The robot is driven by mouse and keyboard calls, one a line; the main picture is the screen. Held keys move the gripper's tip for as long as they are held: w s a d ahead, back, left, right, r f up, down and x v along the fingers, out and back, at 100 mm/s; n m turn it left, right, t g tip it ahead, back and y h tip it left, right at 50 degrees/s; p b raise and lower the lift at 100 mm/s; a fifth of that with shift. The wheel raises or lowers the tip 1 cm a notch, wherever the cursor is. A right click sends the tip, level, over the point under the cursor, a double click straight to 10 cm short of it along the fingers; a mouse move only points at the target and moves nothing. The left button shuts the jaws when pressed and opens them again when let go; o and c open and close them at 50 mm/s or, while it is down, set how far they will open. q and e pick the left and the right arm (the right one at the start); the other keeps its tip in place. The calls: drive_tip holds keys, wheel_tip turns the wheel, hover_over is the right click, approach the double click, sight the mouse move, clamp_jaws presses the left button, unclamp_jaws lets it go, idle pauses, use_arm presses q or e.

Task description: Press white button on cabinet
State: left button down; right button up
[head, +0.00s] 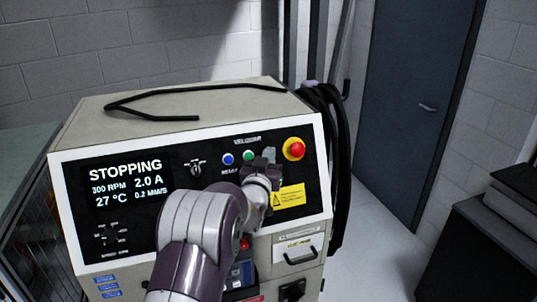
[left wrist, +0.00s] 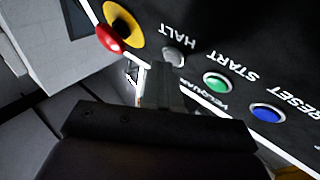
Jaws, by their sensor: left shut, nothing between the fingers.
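The cabinet (head: 190,110) has a slanted black front panel with a display reading STOPPING. In the left wrist view, a greyish-white button (left wrist: 174,57) sits by the label HALT, between the red knob and the green button. In the head view my left gripper covers the place right of the green button, so I cannot clearly make out the white button there. My left gripper (head: 266,160) is shut and empty in front of the panel. In the left wrist view its fingertips (left wrist: 160,78) are close below the white button; contact cannot be told.
A green START button (left wrist: 217,82) and a blue RESET button (left wrist: 268,113) sit in the same row. A red knob on a yellow ring (head: 294,149) is at the panel's right.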

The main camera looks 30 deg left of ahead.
use_arm(q)
drive_tip(key=shift+s+d+r, duration=0.2)
drive_tip(key=shift+s+d, duration=0.05)
drive_tip(key=shift+d, duration=0.1)
drive_tip(key=s+d, duration=0.1)
drive_tip(key=s+d+r, duration=0.2)
drive_tip(key=d, duration=0.1)
drive_tip(key=shift+s+r, duration=0.25)
idle(0.7)
